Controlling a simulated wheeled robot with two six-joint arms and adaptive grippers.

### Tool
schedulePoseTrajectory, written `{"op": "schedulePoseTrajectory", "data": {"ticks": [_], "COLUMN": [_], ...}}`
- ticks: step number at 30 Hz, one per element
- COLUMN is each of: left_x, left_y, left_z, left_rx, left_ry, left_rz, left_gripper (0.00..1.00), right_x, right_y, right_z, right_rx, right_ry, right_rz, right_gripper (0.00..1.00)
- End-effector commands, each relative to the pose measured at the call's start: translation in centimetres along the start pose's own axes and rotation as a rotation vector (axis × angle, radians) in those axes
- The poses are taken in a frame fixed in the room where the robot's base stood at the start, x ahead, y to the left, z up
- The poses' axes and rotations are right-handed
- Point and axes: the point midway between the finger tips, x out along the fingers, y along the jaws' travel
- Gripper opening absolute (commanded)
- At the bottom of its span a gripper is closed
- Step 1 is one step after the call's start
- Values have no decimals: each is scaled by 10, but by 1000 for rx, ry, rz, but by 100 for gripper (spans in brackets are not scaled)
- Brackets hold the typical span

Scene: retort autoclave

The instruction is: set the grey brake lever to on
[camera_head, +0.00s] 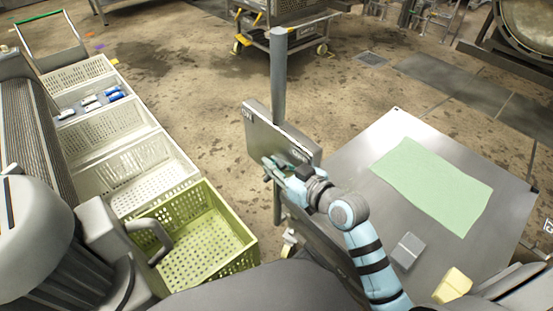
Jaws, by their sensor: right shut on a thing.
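A grey upright panel (262,131) is fixed to a grey post (279,75) near the middle of the head view. It has small markings near its upper left corner, too small to read surely. My right gripper (270,168) is at the lower part of the panel's face, shut on the grey brake lever. The gripper and wrist mostly hide the lever, so I cannot tell which setting it is at. My left gripper is not in view.
A metal table (345,178) at right carries a green cloth (433,185), a grey block (408,250) and a yellow block (453,285). White crates (104,124) and a green crate (200,240) line the left. A wheeled trolley (290,30) stands behind on open floor.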

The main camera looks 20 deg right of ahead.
Motion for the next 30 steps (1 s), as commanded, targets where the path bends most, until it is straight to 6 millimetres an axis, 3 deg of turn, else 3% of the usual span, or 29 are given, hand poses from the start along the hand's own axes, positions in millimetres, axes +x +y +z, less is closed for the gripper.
{"op": "schedulePoseTrajectory", "data": {"ticks": [4, 5, 9, 22, 30], "left_x": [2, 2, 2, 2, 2], "left_y": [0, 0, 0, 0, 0], "left_z": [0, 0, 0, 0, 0], "left_rx": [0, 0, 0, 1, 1], "left_ry": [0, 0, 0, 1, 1], "left_rz": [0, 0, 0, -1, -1], "left_gripper": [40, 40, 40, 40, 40], "right_x": [0, 0, 0, -4, -55], "right_y": [1, 0, 0, 0, 0], "right_z": [1, 1, 1, 1, 2], "right_rx": [-4, -4, -3, -2, -7], "right_ry": [2, 2, 3, 3, 0], "right_rz": [2, 2, 1, 1, -1], "right_gripper": [0, 14, 33, 33, 33]}}
